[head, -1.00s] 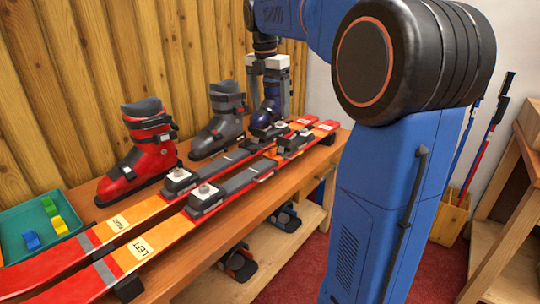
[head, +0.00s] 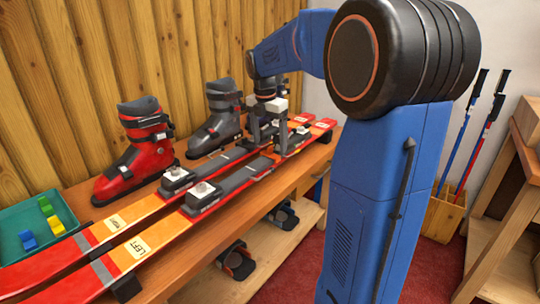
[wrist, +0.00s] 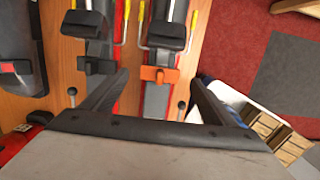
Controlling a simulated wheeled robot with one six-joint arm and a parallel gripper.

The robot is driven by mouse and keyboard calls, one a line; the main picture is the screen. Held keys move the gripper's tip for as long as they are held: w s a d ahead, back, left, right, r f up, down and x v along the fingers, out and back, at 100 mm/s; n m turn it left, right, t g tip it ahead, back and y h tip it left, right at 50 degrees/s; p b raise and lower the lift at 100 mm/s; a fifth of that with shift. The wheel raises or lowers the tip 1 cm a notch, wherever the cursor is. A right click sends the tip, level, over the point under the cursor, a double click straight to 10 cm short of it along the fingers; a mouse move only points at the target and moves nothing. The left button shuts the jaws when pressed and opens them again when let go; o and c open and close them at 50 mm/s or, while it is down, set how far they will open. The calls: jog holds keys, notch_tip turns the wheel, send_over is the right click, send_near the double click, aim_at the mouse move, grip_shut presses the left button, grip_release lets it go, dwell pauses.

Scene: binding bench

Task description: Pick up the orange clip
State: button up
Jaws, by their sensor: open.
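The orange clip (wrist: 159,74) sits across the dark binding track of a ski, near the middle of the wrist view. In the head view my gripper hides most of that spot. My gripper (head: 269,147) is open and points down over the skis' rear bindings. In the wrist view its two fingers (wrist: 160,84) stand left and right of the clip, with nothing held. The ski labelled LEFT (head: 160,237) lies nearest the bench's front edge, with the second orange-red ski (head: 112,224) behind it.
A red boot (head: 138,160) and a grey boot (head: 216,128) stand behind the skis; another is mostly behind my gripper. A green tray (head: 20,222) with small coloured blocks is at left. Ski poles (head: 470,135) stand in a wooden box at right.

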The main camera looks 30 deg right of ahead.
aim_at(270, 147)
jog(key=shift+d+f, duration=0.15)
jog(key=shift+f, duration=1.55)
jog(key=c, duration=1.1)
jog(key=shift+c, duration=0.2)
notch_tip(270, 147, up, 16)
